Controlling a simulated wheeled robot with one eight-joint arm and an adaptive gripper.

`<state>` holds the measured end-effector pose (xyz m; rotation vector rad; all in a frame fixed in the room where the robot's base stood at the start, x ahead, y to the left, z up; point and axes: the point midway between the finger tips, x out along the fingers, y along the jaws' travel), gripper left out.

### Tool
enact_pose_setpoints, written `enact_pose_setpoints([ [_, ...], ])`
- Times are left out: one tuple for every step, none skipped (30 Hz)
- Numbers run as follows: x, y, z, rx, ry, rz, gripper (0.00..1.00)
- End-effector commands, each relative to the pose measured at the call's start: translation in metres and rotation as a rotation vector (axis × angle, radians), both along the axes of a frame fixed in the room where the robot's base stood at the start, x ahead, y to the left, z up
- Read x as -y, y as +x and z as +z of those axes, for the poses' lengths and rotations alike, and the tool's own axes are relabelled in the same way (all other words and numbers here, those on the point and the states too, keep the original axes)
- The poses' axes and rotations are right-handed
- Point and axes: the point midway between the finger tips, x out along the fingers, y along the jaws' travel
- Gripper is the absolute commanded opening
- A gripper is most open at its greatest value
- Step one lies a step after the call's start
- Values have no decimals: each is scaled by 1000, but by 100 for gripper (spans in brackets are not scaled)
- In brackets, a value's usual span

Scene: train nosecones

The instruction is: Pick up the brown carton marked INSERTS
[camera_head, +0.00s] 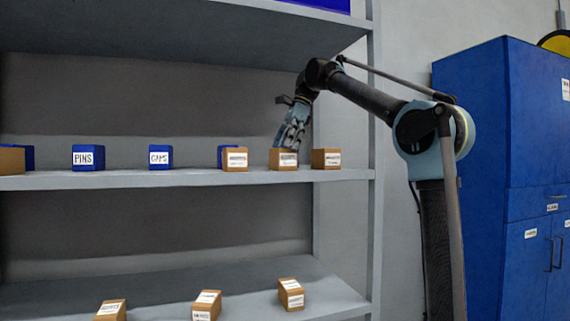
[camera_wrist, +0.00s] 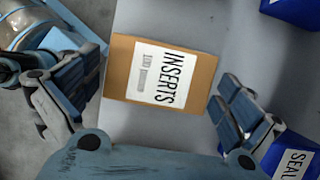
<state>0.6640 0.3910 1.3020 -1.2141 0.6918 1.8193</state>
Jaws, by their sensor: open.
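The brown carton marked INSERTS (camera_wrist: 203,80) lies in the middle of the wrist view, its white label readable and turned sideways. My gripper (camera_wrist: 160,78) is open, with one finger to the left of the carton and one to the right. A gap shows beside the right finger; the left fingertip is close to the carton's edge. In the head view my gripper (camera_head: 290,140) points down at a brown carton (camera_head: 283,164) on the middle shelf. That carton's label is too small to read there, and its top is partly hidden by the fingers.
The grey middle shelf (camera_head: 200,180) also holds brown cartons left (camera_head: 235,164) and right (camera_head: 326,164), and blue bins marked PINS (camera_head: 88,163) and CAMS (camera_head: 160,163). A blue SEAL-marked bin (camera_wrist: 292,165) sits near my right finger. The upper shelf (camera_head: 190,25) hangs above.

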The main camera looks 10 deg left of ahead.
Motion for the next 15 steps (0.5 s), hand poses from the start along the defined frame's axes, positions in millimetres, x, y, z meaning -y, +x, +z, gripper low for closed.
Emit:
enact_pose_setpoints([
  [-1,0,-2,0,0,0,100],
  [-2,-1,-4,0,0,1,100],
  [-4,-1,-7,0,0,2,100],
  [-6,-2,-10,0,0,3,100],
  [-8,-3,-13,0,0,4,100],
  [-12,-3,-19,0,0,6,100],
  [-15,-4,-23,0,0,9,100],
  [-17,-6,-26,0,0,10,100],
  [-20,-7,-31,0,0,12,100],
  [-22,-7,-35,0,0,12,100],
  [-24,-8,-38,0,0,13,100],
  [-25,-8,-41,0,0,13,100],
  [-27,-8,-43,-1,0,13,100],
  [-27,-9,-45,-1,0,13,100],
  [-28,-9,-46,0,0,14,100],
])
